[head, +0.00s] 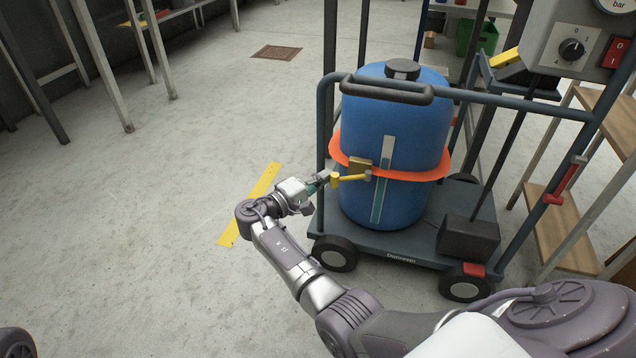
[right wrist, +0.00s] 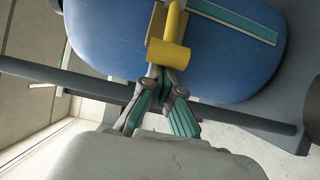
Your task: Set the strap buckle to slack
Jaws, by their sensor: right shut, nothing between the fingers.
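The strap buckle (head: 359,164) is a small brass block on the orange strap (head: 430,176) around the blue drum (head: 395,120). Its yellow lever (head: 352,178) sticks out toward the left, roughly level, with a thicker cylindrical end. My right gripper (head: 318,182) is at that lever end, on its left side. In the right wrist view the fingertips (right wrist: 163,80) are shut and empty, right by the lever's thick end (right wrist: 168,53). I cannot tell whether they touch it. My left gripper is not in view.
The drum stands on a cart (head: 400,246) with a dark tube frame (head: 500,98) beside and above it. A control panel (head: 580,50) with a knob and red switch is at the upper right. Wooden shelves (head: 566,225) stand at right.

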